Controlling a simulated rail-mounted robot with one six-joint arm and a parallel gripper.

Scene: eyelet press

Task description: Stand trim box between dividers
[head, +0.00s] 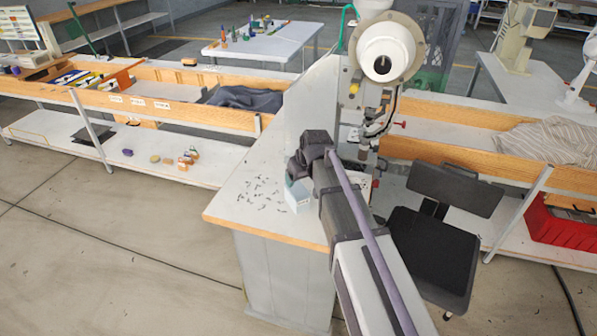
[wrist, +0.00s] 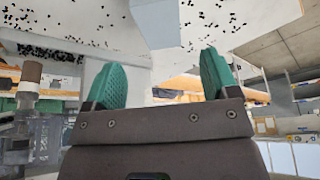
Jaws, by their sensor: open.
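A small pale blue-white box (head: 298,197), which looks like the trim box, stands on the press table just below my gripper (head: 290,181). In the wrist view the box (wrist: 155,22) shows just beyond the fingertips, roughly in line with the gap between them. My gripper (wrist: 162,76) has two green fingers spread wide, with nothing between them. I cannot tell whether the fingers touch the box. In the long wooden trough at the left, an orange upright board (head: 126,75) may be a divider; the dividers are not clear from here.
The eyelet press (head: 385,50) rises behind my arm. Small dark bits (head: 258,192) lie scattered on the press table (head: 225,205). A black chair (head: 435,250) stands at the right. Floor at the left front is clear.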

